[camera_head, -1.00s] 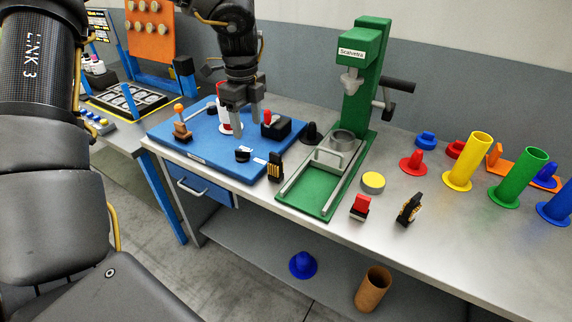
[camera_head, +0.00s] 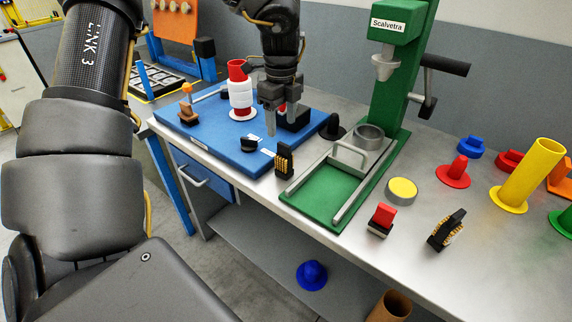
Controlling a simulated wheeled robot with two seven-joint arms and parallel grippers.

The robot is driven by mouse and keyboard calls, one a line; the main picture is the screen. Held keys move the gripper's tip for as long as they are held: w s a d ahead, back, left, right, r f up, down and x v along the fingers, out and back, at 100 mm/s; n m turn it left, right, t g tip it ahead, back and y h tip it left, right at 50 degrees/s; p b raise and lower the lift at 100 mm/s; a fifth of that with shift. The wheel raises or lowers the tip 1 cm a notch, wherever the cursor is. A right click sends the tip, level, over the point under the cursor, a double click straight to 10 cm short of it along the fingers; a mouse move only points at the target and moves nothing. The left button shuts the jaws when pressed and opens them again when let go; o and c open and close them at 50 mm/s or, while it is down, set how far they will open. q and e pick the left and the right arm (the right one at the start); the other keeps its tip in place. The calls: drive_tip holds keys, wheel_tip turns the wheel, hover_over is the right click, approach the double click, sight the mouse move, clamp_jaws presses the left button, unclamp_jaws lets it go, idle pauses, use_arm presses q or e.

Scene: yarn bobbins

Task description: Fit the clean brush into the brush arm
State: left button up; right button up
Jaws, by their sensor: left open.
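My left gripper (camera_head: 272,112) points down over the blue board (camera_head: 215,125), open and empty, its fingers just in front of a black block (camera_head: 295,117) that they partly hide. A black brush with tan bristles (camera_head: 284,160) stands at the board's front right corner, below and right of the fingertips. Another dark brush with golden bristles (camera_head: 446,229) lies tilted on the bench at right. I cannot tell which brush is clean. The board also carries a red-and-white bobbin (camera_head: 240,92). I cannot make out the brush arm for sure. My right gripper is out of view.
A green press (camera_head: 397,60) with a green base (camera_head: 327,195) stands right of the board. A yellow-topped disc (camera_head: 402,190), a red-topped block (camera_head: 381,219) and a yellow tube (camera_head: 530,175) stand on the bench. An orange-knobbed lever (camera_head: 188,110) is at the board's left.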

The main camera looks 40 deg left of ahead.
sight(284, 144)
use_arm(q)
wheel_tip(284, 144, down, 5)
drive_tip(key=shift+d+f, duration=0.1)
drive_tip(key=shift+s+f+p, duration=0.1)
drive_tip(key=shift+p, duration=0.25)
drive_tip(key=f, duration=0.1)
drive_tip(key=f+p, duration=0.1)
drive_tip(key=f, duration=0.2)
drive_tip(key=shift+d+f, duration=0.2)
drive_tip(key=shift+d, duration=0.1)
drive_tip(key=shift+f, duration=0.3)
drive_tip(key=c, duration=1.1)
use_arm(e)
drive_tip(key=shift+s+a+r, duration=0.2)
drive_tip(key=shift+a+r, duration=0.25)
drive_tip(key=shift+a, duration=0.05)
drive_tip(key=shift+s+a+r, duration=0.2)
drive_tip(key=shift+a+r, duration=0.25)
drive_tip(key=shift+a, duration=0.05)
use_arm(q)
drive_tip(key=shift+r, duration=0.2)
